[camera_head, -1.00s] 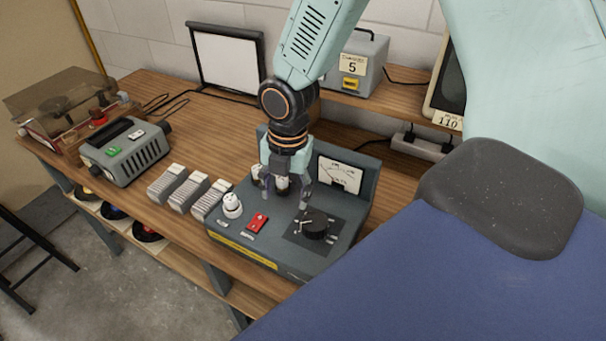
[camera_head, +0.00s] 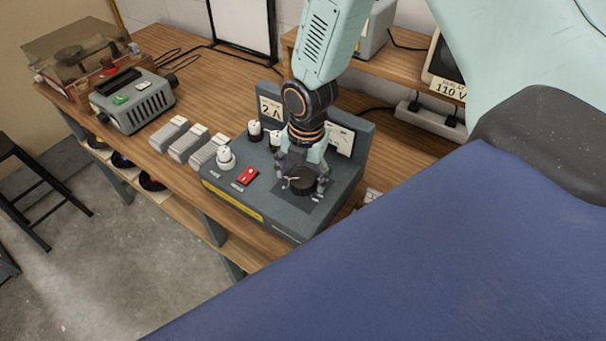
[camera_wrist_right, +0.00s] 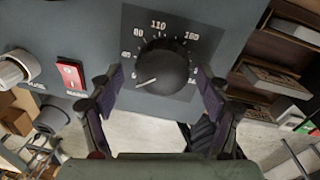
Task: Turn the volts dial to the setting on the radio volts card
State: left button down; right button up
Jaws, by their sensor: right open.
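The volts dial (camera_head: 302,181) is a black knob on the grey control panel (camera_head: 228,192). In the wrist view the dial (camera_wrist_right: 163,66) has a white pointer line aimed lower left, near the low end of its scale. The number 110 stands at the top of the scale and 160 at upper right. My right gripper (camera_head: 304,180) is open over the dial, its fingers on either side with gaps visible in the wrist view (camera_wrist_right: 160,78). The volts card (camera_head: 448,88) on the screened set at right reads 110 V. My left gripper is not in view.
A red switch (camera_head: 247,176) and white knob (camera_head: 225,158) sit left of the dial. A 2 A card (camera_head: 271,109) and a meter (camera_head: 341,139) stand behind. Grey blocks (camera_head: 189,143) and a grey unit (camera_head: 133,101) are further left. A power strip (camera_head: 428,118) lies at right.

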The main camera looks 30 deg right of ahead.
jog(key=shift+s+d+f, duration=0.15)
jog(key=shift+d, duration=0.25)
jog(key=shift+w+a, duration=0.25)
jog(key=shift+a, duration=0.1)
jog(key=c, duration=0.5)
jog(key=shift+s+d, duration=0.2)
jog(key=c, duration=0.5)
jog(key=shift+c, duration=0.8)
